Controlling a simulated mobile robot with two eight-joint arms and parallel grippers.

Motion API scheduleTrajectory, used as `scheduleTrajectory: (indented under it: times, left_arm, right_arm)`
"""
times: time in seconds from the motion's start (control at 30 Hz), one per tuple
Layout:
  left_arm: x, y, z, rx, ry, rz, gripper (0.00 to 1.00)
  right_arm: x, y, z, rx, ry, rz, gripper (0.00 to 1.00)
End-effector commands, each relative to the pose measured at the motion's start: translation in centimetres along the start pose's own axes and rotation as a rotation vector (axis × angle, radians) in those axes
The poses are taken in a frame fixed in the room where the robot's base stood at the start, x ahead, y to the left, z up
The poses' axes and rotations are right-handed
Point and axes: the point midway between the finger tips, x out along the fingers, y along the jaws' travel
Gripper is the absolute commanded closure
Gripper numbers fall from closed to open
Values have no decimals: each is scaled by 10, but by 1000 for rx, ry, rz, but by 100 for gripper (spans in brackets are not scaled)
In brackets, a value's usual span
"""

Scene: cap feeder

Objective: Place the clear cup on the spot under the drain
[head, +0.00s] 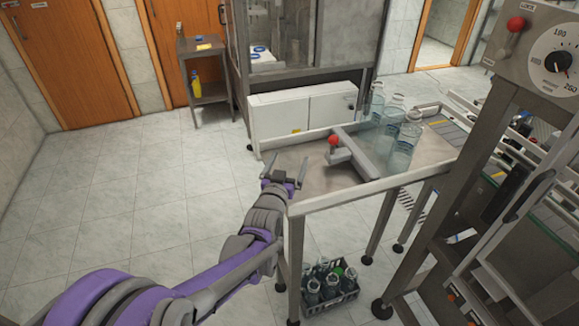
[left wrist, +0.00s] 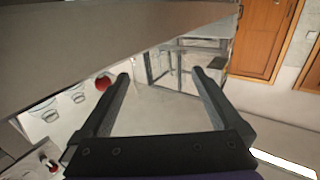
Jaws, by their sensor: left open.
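Several clear glass vessels (head: 400,155) stand at the right part of the metal table (head: 310,180) in the head view. I cannot tell which, if any, is the clear cup. Clear cup-like shapes (left wrist: 78,97) also show at the left of the left wrist view. My left gripper (head: 284,172) is open and empty at the table's near left corner, apart from the vessels. Its two spread fingers (left wrist: 161,75) show in the left wrist view with nothing between them. I cannot make out the drain or the spot under it. My right gripper is not in view.
A grey bar with a red knob (head: 333,140) lies across the tabletop between my left gripper and the vessels. A dark crate of bottles (head: 330,292) is under the table. A machine with a dial (head: 556,62) stands at the right. The tiled floor at left is clear.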

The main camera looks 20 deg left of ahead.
Motion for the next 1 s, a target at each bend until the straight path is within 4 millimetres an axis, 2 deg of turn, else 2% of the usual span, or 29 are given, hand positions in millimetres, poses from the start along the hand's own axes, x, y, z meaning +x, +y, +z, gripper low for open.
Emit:
scheduleTrajectory:
  times: [0.1, 0.33, 0.77, 1.0]
  left_arm:
    - [9, 0, 0, 0, 0, 0, 0]
    - [9, 0, 0, 0, 0, 0, 0]
    - [9, 0, 0, -1, 0, 0, 77]
    - [9, 0, -1, -1, 0, 0, 79]
  right_arm:
    - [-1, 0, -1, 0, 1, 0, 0]
    - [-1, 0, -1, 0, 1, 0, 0]
    - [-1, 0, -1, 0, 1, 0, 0]
    - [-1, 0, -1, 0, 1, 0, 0]
